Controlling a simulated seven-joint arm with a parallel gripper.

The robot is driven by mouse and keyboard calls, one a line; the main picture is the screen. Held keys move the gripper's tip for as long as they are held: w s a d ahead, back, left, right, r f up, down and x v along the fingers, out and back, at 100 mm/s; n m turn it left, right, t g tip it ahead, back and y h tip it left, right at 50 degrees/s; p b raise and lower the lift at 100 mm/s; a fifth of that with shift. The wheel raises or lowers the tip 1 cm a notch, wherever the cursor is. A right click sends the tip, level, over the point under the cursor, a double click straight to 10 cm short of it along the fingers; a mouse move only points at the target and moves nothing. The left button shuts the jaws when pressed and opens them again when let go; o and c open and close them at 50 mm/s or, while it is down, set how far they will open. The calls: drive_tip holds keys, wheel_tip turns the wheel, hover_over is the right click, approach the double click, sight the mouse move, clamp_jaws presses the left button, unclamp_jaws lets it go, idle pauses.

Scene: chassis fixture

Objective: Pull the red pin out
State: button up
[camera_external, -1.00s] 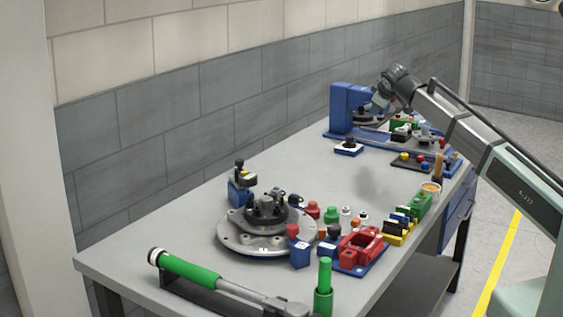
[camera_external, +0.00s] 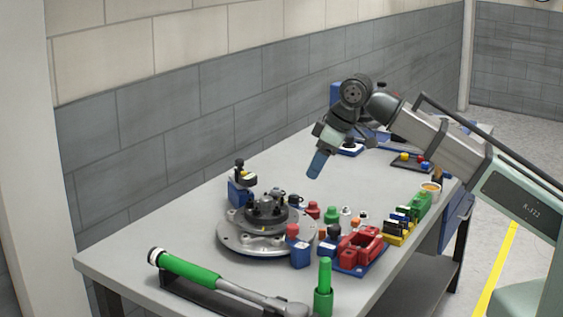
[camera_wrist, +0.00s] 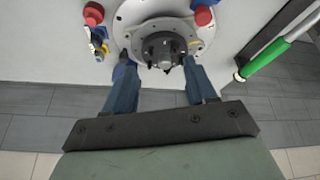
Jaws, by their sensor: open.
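A red-topped piece (camera_external: 292,230) stands on a blue block in front of the round grey fixture (camera_external: 228,240). Another red knob (camera_external: 313,210) stands just behind the fixture's right side. I cannot tell which of these is the red pin. Two red tops show in the wrist view, one at upper left (camera_wrist: 93,13) and one at upper right (camera_wrist: 203,15). My gripper (camera_external: 316,174) is in the air above and behind the fixture, pointing down, apart from everything. In the wrist view its blue fingers (camera_wrist: 157,62) are spread and empty, with the fixture's dark hub beyond them.
A green-handled wrench (camera_external: 190,268) lies along the front edge. A green post (camera_external: 324,285), a red housing (camera_external: 360,247) and yellow blocks (camera_external: 397,235) stand at the right. A blue block (camera_external: 240,190) stands left of the fixture. The table's middle behind it is mostly clear.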

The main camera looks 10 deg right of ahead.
drive_tip(key=g, duration=0.1)
approach(292, 221)
drive_tip(key=shift+n, duration=0.4)
drive_tip(key=x, duration=0.8)
drive_tip(key=shift+f, duration=0.3)
drive_tip(key=shift+c, duration=0.2)
clamp_jaws()
